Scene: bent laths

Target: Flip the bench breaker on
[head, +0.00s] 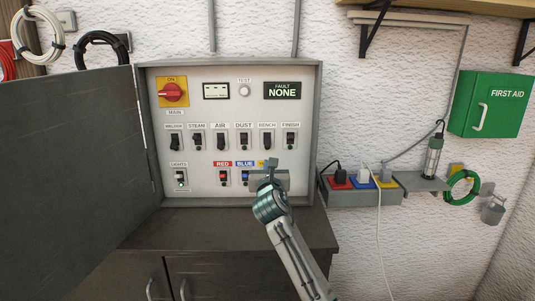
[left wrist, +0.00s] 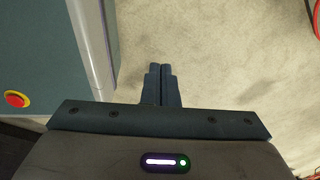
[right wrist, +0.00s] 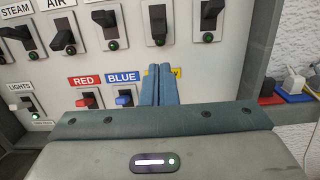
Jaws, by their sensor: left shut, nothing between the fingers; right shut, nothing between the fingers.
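The bench breaker (head: 267,138) is a black lever switch under the BENCH label, second from the right in its row on the open grey panel (head: 305,120). It also shows at the top of the right wrist view (right wrist: 157,20), with a small green lamp below it. I cannot tell its lever position for sure. My right gripper (head: 272,163) is shut and empty, in front of the panel, just below the bench breaker and apart from it. Its fingers (right wrist: 159,70) cover the switch under the yellow label. My left gripper (left wrist: 159,70) is shut and empty over bare floor, outside the head view.
The finish breaker (head: 290,138) and dust breaker (head: 244,138) flank the bench one. Red (head: 223,176) and blue (head: 245,176) switches sit below. The red main knob (head: 171,92) is upper left. The fault display (head: 283,90) reads NONE. The cabinet door (head: 75,150) stands open at left.

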